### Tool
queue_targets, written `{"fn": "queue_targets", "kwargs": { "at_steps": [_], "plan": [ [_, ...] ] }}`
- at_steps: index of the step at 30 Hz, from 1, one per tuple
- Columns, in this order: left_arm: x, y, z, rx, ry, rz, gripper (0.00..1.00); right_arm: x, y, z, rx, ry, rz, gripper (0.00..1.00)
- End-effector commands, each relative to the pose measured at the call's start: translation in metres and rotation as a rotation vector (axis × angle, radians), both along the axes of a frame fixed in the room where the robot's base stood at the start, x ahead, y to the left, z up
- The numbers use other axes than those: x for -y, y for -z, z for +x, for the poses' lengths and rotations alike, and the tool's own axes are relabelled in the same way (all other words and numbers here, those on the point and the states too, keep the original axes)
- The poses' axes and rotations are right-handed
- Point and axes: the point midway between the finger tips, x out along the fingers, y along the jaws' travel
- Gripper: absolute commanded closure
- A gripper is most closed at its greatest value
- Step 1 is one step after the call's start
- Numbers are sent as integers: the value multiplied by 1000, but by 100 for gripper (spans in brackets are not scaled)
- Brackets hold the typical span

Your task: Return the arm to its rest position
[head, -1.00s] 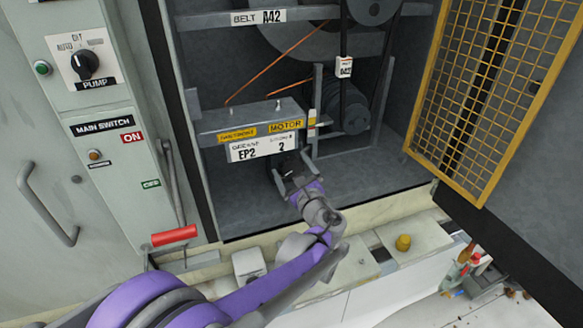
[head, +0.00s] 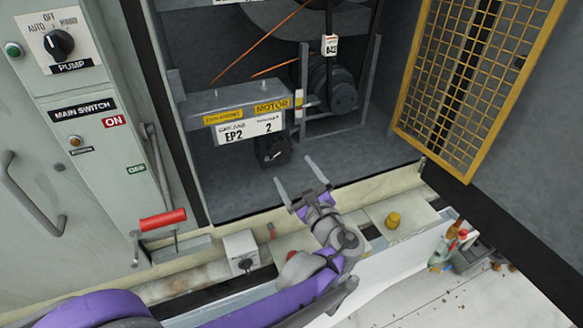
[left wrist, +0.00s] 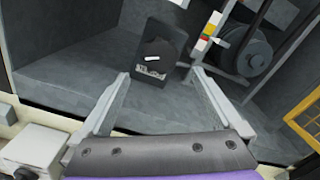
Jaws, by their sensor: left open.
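My left arm comes in from the lower left of the head view. Its left gripper (head: 297,172) is open and empty, just in front of the cabinet's opening, with both fingers pointing into it. In the left wrist view the two spread fingers (left wrist: 160,85) show with a gap between them. A black knob (head: 272,149) under the label plate (head: 243,122) sits beyond the fingertips, apart from them. The knob also shows in the left wrist view (left wrist: 157,55). My right gripper is not in view.
A yellow mesh guard door (head: 468,85) stands open at the right. A red-handled main switch lever (head: 162,219) is at the left. Bottles (head: 452,245) stand at the lower right. A motor (head: 333,85) sits inside.

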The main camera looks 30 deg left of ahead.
Motion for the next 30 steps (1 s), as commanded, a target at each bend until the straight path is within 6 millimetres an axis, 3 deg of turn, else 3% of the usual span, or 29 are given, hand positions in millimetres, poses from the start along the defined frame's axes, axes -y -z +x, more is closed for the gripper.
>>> {"fn": "queue_targets", "kwargs": {
  "at_steps": [13, 17, 20, 24, 30],
  "plan": [
    [0, 0, 0, 1, 0, -2, 0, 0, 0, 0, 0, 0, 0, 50],
    [-9, 4, -11, 11, -18, -94, 0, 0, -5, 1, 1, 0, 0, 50],
    [-25, 16, -35, 40, -66, -294, 0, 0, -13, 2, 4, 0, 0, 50],
    [-36, 45, -87, 130, -197, -715, 0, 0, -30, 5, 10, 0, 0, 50],
    [-10, 80, -160, 316, -472, -1326, 0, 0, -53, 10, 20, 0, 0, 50]
  ]
}}
